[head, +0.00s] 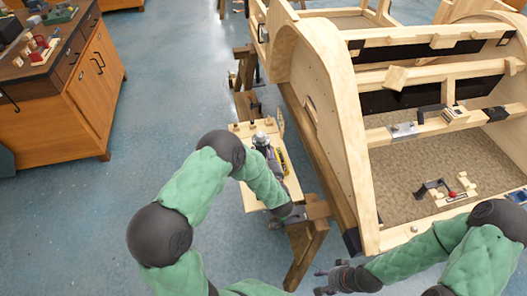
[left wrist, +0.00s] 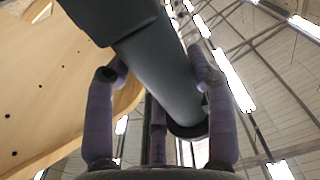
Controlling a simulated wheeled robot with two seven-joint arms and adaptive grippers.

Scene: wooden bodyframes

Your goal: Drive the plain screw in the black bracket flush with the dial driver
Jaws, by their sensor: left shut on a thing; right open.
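My left gripper (head: 264,150) is over the small wooden side shelf, shut on a tool. In the left wrist view, the fingers (left wrist: 160,105) close around a dark grey, thick cylindrical body (left wrist: 150,60), which looks like the dial driver; its tip is not clear. In the head view only a pale silvery end (head: 260,137) shows above the fingers. A black bracket (head: 433,188) sits low inside the wooden frame, and another black piece (head: 430,114) sits on the middle rail. The plain screw cannot be made out. My right gripper (head: 328,280) is open and empty near the bottom, left of the frame.
The wooden bodyframe (head: 345,130) fills the right side. The side shelf (head: 290,182) holds a yellow item (head: 281,158). A red-knobbed clamp (head: 452,195) stands by the low black bracket. A wooden cabinet (head: 75,100) stands far left; the blue floor between is clear.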

